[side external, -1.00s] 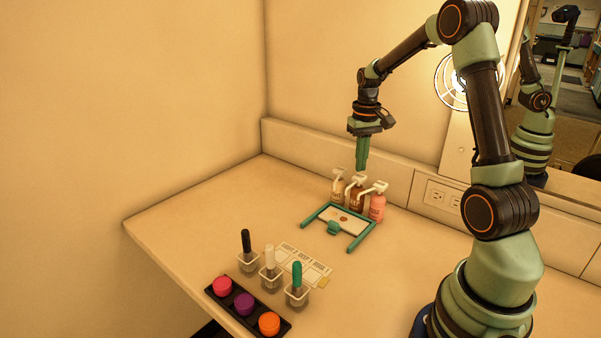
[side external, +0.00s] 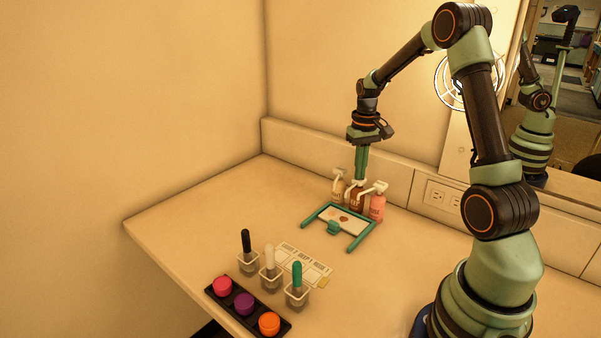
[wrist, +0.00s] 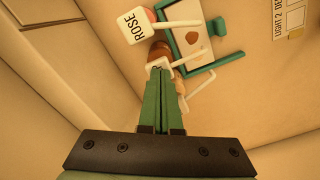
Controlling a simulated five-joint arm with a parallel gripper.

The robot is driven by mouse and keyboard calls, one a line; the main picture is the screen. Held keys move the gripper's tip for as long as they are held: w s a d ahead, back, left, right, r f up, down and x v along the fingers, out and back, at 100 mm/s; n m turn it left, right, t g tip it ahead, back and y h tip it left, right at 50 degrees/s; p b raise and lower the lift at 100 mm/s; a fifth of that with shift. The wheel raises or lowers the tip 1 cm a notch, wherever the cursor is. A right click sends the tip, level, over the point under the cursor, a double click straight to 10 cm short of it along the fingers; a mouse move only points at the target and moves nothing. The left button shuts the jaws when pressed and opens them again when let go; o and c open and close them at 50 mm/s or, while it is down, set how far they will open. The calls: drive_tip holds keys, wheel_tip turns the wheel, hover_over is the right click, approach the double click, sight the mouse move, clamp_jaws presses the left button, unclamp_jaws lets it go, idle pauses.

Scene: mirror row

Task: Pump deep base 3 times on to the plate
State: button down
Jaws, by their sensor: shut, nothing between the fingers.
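Three pump bottles stand in a row behind the plate: a tan one (side external: 338,193), a dark brown one (side external: 356,201) in the middle, and a pink one (side external: 377,208) whose pump top reads ROSE in the wrist view (wrist: 138,24). My gripper (side external: 360,178) is shut, pointing down with its fingertips on the middle bottle's pump head, which they partly hide. In the wrist view the fingertips (wrist: 160,73) cover part of that pump. The white plate (side external: 330,214) sits in a teal frame and bears a brown blob (side external: 342,218).
In front are three clear cups holding a black (side external: 246,240), a white (side external: 270,258) and a teal-handled (side external: 297,274) tool. A printed card (side external: 303,264) lies beside them. A black tray with pink, purple and orange pots (side external: 269,322) is nearest. A wall and mirror (side external: 570,110) stand behind.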

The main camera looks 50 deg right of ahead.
drive_tip(key=shift+f, duration=0.25)
drive_tip(key=shift+r, duration=1.45)
wheel_tip(320, 180, up, 6)
idle(0.5)
